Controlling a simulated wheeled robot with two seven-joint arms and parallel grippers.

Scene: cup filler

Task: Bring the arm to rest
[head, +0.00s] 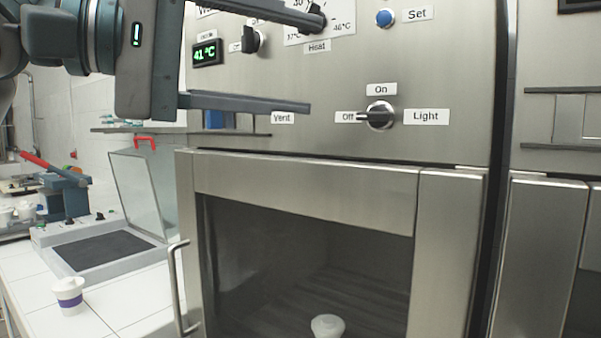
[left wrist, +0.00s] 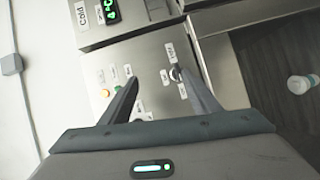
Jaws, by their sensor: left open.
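My left arm comes in from the upper left of the head view. Its gripper (head: 314,62) is open and empty in front of the steel control panel, fingers pointing right. The upper finger overlaps the Heat dial (head: 315,18); the lower one ends just above the Vent label (head: 283,118). I cannot tell whether either finger touches the panel. In the left wrist view the same gripper (left wrist: 157,77) has its fingers spread toward the panel, with nothing between them. My right gripper is not in view.
The Light knob (head: 380,115) and blue Set button (head: 385,18) are right of the gripper. A green display (head: 207,52) reads 41 °C. A white cup (head: 327,326) stands behind the cabinet door (head: 300,185). A purple-banded cup (head: 69,296) stands on the white counter, left.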

